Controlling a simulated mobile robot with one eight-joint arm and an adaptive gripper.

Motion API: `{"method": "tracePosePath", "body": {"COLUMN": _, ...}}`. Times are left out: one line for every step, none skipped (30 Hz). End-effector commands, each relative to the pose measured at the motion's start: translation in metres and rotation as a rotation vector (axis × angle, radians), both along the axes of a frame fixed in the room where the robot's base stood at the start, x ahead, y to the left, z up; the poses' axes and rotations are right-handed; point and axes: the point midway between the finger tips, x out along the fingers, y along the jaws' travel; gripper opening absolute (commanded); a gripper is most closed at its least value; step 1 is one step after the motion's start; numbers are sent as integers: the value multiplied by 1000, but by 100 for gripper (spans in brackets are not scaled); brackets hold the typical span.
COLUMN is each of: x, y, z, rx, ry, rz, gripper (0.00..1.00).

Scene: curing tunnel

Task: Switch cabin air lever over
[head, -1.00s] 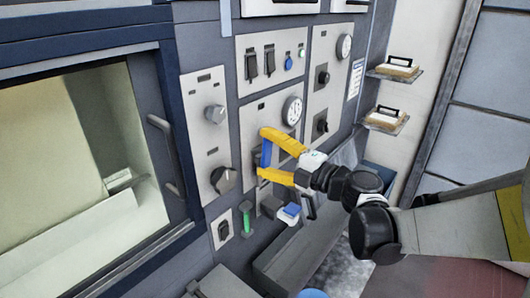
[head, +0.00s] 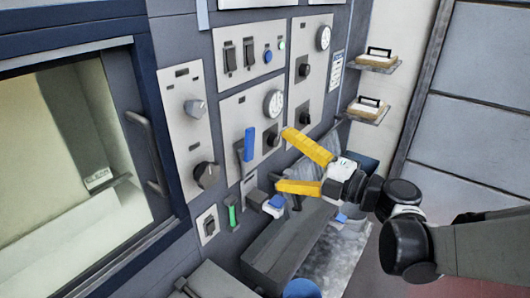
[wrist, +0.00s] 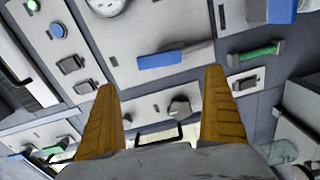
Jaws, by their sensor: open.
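A lever with a blue grip (head: 249,145) sits on the grey panel below a round gauge. Its grip points up in the head view. In the wrist view the blue grip (wrist: 160,60) lies crosswise just beyond my fingertips. My gripper (head: 282,160) is open, with yellow fingers apart and nothing between them. It is to the right of the lever and clear of it in the head view. A smaller green handle (head: 231,215) is on the lower panel. I cannot read any label naming the cabin air lever.
Dark knobs (head: 206,175) and switches (head: 231,56) surround the lever. A large window with a door handle (head: 146,150) is at left. A grey box-like ledge (head: 290,247) juts out below my gripper. Two shelves with trays (head: 368,107) are at right.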

Motion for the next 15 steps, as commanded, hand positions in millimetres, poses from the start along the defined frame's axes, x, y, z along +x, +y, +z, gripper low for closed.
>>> {"method": "tracePosePath", "body": {"x": -4, "y": -6, "z": 0, "rx": 0, "ry": 0, "rz": -3, "gripper": 100}}
{"method": "tracePosePath", "body": {"x": -5, "y": -8, "z": 0, "rx": 0, "ry": 0, "rz": -3, "gripper": 100}}
{"method": "tracePosePath", "body": {"x": -7, "y": -10, "z": 0, "rx": 0, "ry": 0, "rz": -1, "gripper": 100}}
{"method": "tracePosePath", "body": {"x": -8, "y": -11, "z": 0, "rx": 0, "ry": 0, "rz": -1, "gripper": 100}}
{"method": "tracePosePath", "body": {"x": -9, "y": -11, "z": 0, "rx": 0, "ry": 0, "rz": -1, "gripper": 100}}
{"method": "tracePosePath", "body": {"x": -9, "y": -12, "z": 0, "rx": 0, "ry": 0, "rz": 0, "gripper": 100}}
{"method": "tracePosePath", "body": {"x": -10, "y": -12, "z": 0, "rx": 0, "ry": 0, "rz": 0, "gripper": 100}}
{"method": "tracePosePath", "body": {"x": -10, "y": -12, "z": 0, "rx": 0, "ry": 0, "rz": 0, "gripper": 100}}
{"method": "tracePosePath", "body": {"x": -10, "y": -12, "z": 0, "rx": 0, "ry": 0, "rz": 0, "gripper": 100}}
{"method": "tracePosePath", "body": {"x": -10, "y": -12, "z": 0, "rx": 0, "ry": 0, "rz": 0, "gripper": 100}}
{"method": "tracePosePath", "body": {"x": -10, "y": -12, "z": 0, "rx": 0, "ry": 0, "rz": 0, "gripper": 100}}
{"method": "tracePosePath", "body": {"x": -10, "y": -12, "z": 0, "rx": 0, "ry": 0, "rz": 0, "gripper": 100}}
{"method": "tracePosePath", "body": {"x": -10, "y": -12, "z": 0, "rx": 0, "ry": 0, "rz": 0, "gripper": 97}}
{"method": "tracePosePath", "body": {"x": -10, "y": -12, "z": 0, "rx": 1, "ry": 2, "rz": 0, "gripper": 88}}
{"method": "tracePosePath", "body": {"x": -9, "y": -12, "z": 0, "rx": 6, "ry": 8, "rz": 1, "gripper": 75}}
